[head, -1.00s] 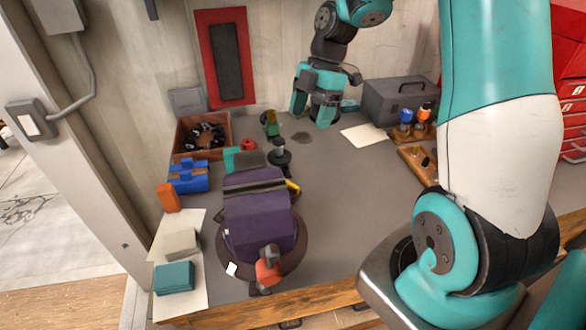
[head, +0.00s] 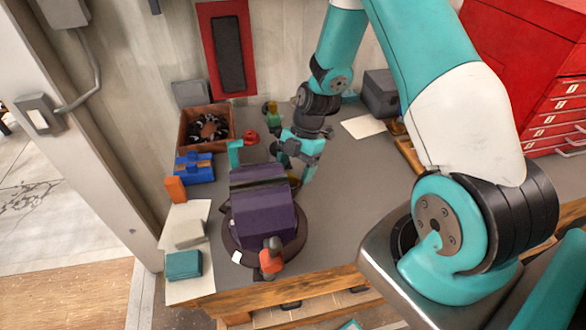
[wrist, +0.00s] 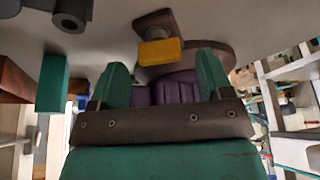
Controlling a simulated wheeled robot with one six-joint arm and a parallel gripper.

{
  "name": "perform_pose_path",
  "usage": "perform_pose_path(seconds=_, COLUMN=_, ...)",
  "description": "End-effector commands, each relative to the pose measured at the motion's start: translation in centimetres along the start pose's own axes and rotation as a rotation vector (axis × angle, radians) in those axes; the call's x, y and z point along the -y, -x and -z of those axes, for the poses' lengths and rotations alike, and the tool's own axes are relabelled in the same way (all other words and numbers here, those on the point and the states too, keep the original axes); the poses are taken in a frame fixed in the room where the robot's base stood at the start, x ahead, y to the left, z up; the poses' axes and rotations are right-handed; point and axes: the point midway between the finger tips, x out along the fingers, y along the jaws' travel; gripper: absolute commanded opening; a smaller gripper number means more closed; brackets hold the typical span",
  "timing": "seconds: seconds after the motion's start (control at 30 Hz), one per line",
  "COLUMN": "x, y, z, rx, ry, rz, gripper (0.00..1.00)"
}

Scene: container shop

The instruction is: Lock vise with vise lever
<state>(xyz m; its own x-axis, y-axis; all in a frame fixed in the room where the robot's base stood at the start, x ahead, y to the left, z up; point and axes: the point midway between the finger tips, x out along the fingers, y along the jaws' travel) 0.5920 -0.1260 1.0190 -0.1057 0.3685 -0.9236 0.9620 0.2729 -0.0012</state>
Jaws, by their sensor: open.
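The purple vise (head: 262,212) stands on a round dark base near the front of the bench. In the wrist view, a yellow grip (wrist: 160,52) on a dark mount shows by the vise's base (wrist: 205,58); it looks like the vise lever. My gripper (head: 294,170) is just behind and right of the vise, pointing down, and mostly hides that grip in the head view. In the wrist view, my gripper (wrist: 161,60) is open, with the yellow grip ahead between the two teal fingertips; I see no contact. An orange-red handle (head: 271,258) is at the vise's front.
A brown bin (head: 207,130) of dark parts, a blue block (head: 194,167) and an orange block (head: 175,189) are left of the vise. A teal block (head: 184,265) lies on paper at the front left. A grey toolbox (head: 381,92) is behind. The bench right of the vise is clear.

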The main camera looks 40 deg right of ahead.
Motion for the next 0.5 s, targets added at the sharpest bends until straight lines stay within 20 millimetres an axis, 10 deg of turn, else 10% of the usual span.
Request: perform_pose_path(seconds=0.5, x=0.0, y=-1.9, z=0.0, rx=0.001, ry=0.000, rz=-0.002, gripper=0.70)
